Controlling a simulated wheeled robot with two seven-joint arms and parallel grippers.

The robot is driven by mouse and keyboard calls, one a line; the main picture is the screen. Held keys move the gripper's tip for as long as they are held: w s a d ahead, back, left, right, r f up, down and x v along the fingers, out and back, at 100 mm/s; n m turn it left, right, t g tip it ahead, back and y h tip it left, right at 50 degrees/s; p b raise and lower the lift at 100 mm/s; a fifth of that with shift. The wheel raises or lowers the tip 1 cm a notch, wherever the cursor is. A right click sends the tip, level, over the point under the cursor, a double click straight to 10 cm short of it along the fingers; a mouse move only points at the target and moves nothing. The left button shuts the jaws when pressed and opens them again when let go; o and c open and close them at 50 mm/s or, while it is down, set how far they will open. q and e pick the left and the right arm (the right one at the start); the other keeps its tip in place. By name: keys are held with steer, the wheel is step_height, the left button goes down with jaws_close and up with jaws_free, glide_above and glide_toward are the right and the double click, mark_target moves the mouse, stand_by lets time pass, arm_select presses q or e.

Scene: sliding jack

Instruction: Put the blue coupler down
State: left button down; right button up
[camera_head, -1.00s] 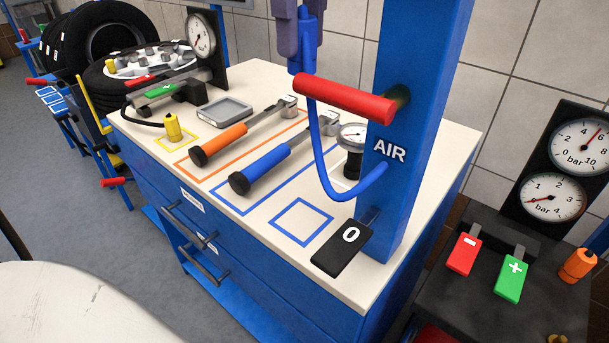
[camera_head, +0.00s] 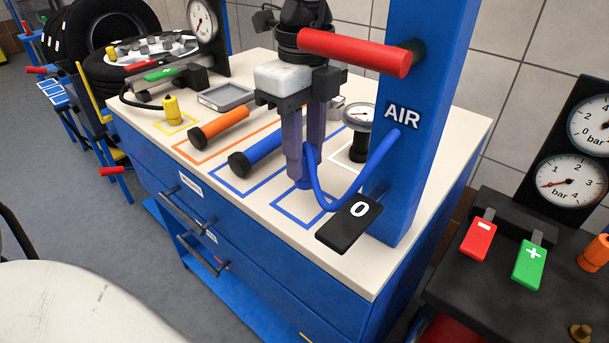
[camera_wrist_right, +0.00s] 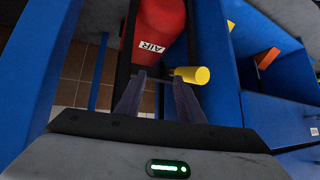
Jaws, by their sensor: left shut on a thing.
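My left gripper (camera_head: 303,176) points down, shut on the blue coupler (camera_head: 305,184). Only the coupler's lower end shows between the fingertips; the fingers hide the rest. The coupler is low, at the back corner of the small blue square outline (camera_head: 286,218) on the white worktop. I cannot tell whether it touches the top. The blue hose (camera_head: 322,196) loops from it up to the blue post marked AIR (camera_head: 401,117). My right gripper (camera_wrist_right: 158,78) is open and empty in the right wrist view, facing a red tank marked AIR (camera_wrist_right: 158,25) and a yellow cylinder (camera_wrist_right: 192,75).
A red handle (camera_head: 352,50) juts from the post, close to my left wrist. A blue-handled tool (camera_head: 258,153) and an orange-handled tool (camera_head: 219,128) lie left. A small gauge (camera_head: 358,140) stands behind.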

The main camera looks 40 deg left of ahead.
mark_target(305, 173)
arm_select(q)
steer(key=shift+f, duration=2.15)
steer(key=shift+f, duration=0.1)
steer(key=c, duration=1.4)
jaws_free()
steer(key=shift+r, duration=0.3)
step_height(305, 173, up, 11)
steer(key=shift+f+p, duration=0.15)
steer(key=shift+p, duration=0.15)
steer(key=shift+r, duration=0.5)
